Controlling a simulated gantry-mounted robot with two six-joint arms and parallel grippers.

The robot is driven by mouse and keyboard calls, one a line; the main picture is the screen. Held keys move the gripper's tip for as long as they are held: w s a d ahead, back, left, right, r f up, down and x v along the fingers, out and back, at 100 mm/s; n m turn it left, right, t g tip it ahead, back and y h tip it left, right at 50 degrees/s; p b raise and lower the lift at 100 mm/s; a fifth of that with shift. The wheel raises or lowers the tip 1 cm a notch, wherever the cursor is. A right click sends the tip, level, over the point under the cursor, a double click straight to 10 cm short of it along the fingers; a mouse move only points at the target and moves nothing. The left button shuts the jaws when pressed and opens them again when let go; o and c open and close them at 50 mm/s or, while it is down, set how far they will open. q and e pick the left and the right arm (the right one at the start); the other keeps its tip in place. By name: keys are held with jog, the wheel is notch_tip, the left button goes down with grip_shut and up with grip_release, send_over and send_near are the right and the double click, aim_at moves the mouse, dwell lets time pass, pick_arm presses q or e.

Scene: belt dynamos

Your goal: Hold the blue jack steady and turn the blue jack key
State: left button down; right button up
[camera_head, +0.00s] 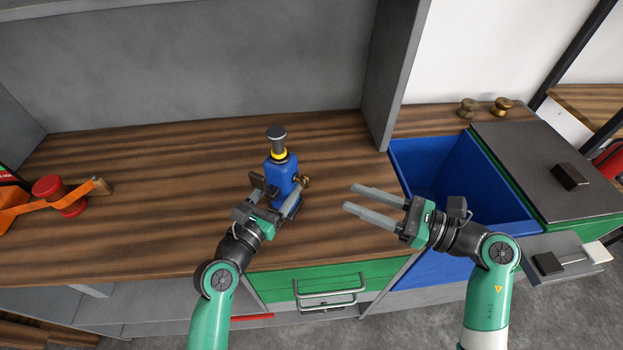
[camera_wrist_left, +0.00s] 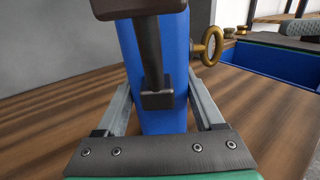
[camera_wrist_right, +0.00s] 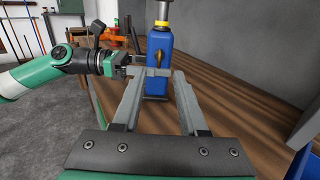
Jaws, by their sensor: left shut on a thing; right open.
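The blue jack (camera_head: 281,172) stands upright on the wooden worktop, with a yellow collar and a dark round top. It also shows in the left wrist view (camera_wrist_left: 128,60) and the right wrist view (camera_wrist_right: 158,45). The brass jack key (camera_head: 304,181) sticks out from its right side; its ring shows in the left wrist view (camera_wrist_left: 211,46). My left gripper (camera_head: 279,207) is shut on the jack's body, one finger on each side. My right gripper (camera_head: 353,198) is open and empty, to the right of the key and apart from it, fingers pointing toward the jack.
A blue open bin (camera_head: 460,233) is sunk at the right, beside a dark-topped cabinet lid (camera_head: 540,160). Two brass knobs (camera_head: 502,106) stand behind it. An orange tool with a red drum (camera_head: 60,196) lies at the far left. The worktop around the jack is clear.

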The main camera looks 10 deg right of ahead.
aim_at(309, 181)
jog(key=x, duration=1)
jog(key=shift+a, duration=0.2)
grip_shut()
